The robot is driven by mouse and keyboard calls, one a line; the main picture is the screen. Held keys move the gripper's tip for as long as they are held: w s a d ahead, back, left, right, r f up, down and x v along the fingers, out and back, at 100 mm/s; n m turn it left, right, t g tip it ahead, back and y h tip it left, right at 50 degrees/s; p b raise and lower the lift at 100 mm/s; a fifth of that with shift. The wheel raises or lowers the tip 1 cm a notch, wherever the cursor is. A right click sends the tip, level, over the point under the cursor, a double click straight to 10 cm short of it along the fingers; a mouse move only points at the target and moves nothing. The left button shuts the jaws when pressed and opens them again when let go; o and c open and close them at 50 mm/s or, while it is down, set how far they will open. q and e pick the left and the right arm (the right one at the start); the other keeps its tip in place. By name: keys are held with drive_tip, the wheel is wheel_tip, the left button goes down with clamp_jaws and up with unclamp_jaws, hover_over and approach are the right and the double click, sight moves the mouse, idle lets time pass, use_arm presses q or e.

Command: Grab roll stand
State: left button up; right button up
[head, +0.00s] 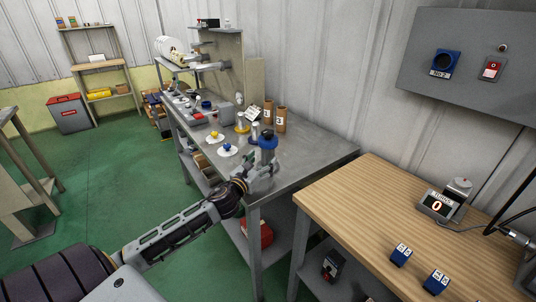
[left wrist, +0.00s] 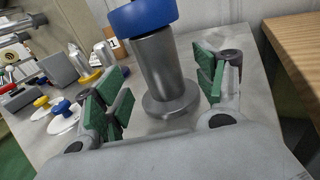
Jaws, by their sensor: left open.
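A metal post with a blue top and a round metal base, which looks like the roll stand (left wrist: 168,68), stands upright on the grey metal table. In the head view its blue top (head: 267,139) shows near the table's front end, and my gripper partly hides its lower part. My left gripper (head: 260,167) is at the post, low over the table. In the left wrist view the open left gripper (left wrist: 160,78) has its green-padded fingers on either side of the post, with a visible gap at the left finger. My right gripper is not in view.
The grey metal table (head: 318,152) also holds white discs with a yellow knob (head: 215,135) and a blue knob (head: 227,148), a yellow-based metal piece (head: 243,127) and brown tubes (head: 280,119). A wooden table (head: 375,195) stands at the right.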

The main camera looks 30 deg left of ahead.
sight(265, 156)
use_arm(q)
drive_tip(key=shift+w, duration=0.2)
idle(0.3)
drive_tip(key=shift+w+a+r, duration=0.1)
drive_tip(key=shift+w+r, duration=0.05)
drive_tip(key=shift+w, duration=0.55)
drive_tip(key=shift+w+a+r, duration=0.1)
drive_tip(key=shift+w+r, duration=0.05)
drive_tip(key=shift+w, duration=1.6)
clamp_jaws()
